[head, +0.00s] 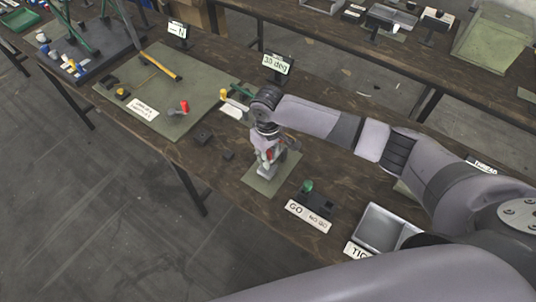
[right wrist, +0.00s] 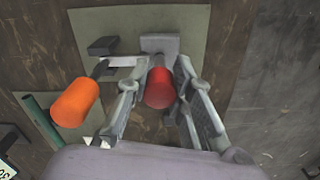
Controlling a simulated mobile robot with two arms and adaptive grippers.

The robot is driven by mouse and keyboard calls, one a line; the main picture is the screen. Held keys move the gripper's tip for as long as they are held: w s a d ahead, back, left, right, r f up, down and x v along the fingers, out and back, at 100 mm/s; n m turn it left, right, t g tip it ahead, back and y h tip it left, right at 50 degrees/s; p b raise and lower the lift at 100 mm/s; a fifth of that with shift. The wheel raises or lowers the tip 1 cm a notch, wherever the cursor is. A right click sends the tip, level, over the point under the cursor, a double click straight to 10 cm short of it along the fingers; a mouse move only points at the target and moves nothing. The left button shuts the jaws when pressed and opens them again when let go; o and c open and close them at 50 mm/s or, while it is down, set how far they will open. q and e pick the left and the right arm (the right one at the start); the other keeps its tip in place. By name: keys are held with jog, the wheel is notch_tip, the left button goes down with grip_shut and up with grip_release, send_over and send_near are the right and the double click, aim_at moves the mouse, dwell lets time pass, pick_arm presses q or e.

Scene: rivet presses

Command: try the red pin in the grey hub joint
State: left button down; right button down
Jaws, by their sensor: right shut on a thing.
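My right gripper (head: 267,152) points down over a small green mat on the bench. In the right wrist view its fingers (right wrist: 160,100) are shut on the red pin (right wrist: 160,88), whose round red end faces the camera. The grey hub joint (right wrist: 160,43) stands on the mat just beyond the red pin; it shows below the fingers in the head view (head: 265,173). The pin's lower end is hidden, so I cannot tell whether it is in the hub. My left gripper is not in view.
An orange-handled piece (right wrist: 76,102) is close to the left finger. The small green mat (head: 259,186) lies below. A GO/NO GO plate (head: 307,216) and a grey tray (head: 380,228) are to the right. A larger mat (head: 160,80) holds another red piece (head: 184,106).

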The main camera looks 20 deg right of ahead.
aim_at(268, 152)
jog(key=shift+r, duration=0.1)
dwell(0.3)
jog(key=shift+p, duration=0.5)
jog(key=shift+f+b, duration=0.3)
jog(key=shift+f, duration=0.2)
jog(key=shift+r, duration=0.2)
dwell(0.7)
jog(key=shift+r+p, duration=1.05)
jog(key=shift+p, duration=0.35)
jog(key=shift+r, duration=1.8)
